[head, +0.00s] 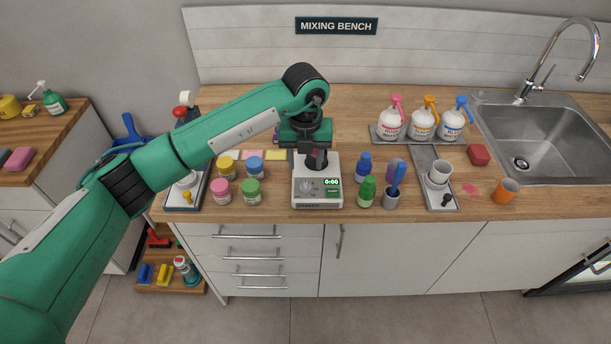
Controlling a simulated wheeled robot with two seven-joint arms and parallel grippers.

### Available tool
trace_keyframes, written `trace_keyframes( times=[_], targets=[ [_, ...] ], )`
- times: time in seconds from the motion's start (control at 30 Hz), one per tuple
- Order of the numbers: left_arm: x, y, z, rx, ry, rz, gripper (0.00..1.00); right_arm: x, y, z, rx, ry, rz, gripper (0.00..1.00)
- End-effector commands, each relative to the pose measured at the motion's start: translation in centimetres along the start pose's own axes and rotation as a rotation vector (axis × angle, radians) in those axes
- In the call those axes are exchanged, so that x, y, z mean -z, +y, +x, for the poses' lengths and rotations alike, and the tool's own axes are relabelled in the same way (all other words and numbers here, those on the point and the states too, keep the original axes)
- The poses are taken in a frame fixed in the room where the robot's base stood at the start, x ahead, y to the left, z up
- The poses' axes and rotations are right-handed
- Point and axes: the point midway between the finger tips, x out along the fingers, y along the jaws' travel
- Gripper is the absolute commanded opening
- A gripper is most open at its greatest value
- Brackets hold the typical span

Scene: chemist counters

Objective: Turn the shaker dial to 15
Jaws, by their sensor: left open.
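The shaker (302,201) is a pale grey box at the front middle of the wooden bench. Its small round dial (306,187) is on the front left, and its green display (332,182) reads 0:00. The dial's pointer is too small to read. My right gripper is not in view.
Jars with coloured lids, such as a pink-lidded jar (221,191), stand left of the shaker. A blue-capped bottle (364,168), a green bottle (367,191) and a cup of tools (391,198) stand close on the right. The sink (545,140) is far right.

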Motion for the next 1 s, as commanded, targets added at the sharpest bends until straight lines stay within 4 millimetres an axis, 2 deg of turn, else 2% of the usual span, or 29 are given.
trace_keyframes(
  times=[0.03, 0.2, 0.4, 0.53, 0.8, 1.0],
  targets=[
    [0.1, 0.0, 0.9, -0.001, 0.005, -0.001, 0.47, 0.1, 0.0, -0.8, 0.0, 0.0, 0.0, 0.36],
    [0.1, 0.0, 4.3, 0.0, 0.004, 0.0, 0.47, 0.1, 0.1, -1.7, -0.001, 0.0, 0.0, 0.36],
    [0.1, -0.1, 6.8, 0.001, 0.002, 0.002, 0.47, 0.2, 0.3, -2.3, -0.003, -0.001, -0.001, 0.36],
    [0.0, -0.1, 7.5, 0.001, 0.001, 0.001, 0.47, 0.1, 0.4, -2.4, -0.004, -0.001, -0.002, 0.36],
    [0.0, -0.1, 7.7, 0.002, 0.0, 0.001, 0.47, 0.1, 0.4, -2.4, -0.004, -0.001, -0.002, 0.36],
    [0.0, -0.1, 7.6, 0.002, 0.0, 0.001, 0.08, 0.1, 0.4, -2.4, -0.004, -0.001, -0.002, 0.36]
  ],
)
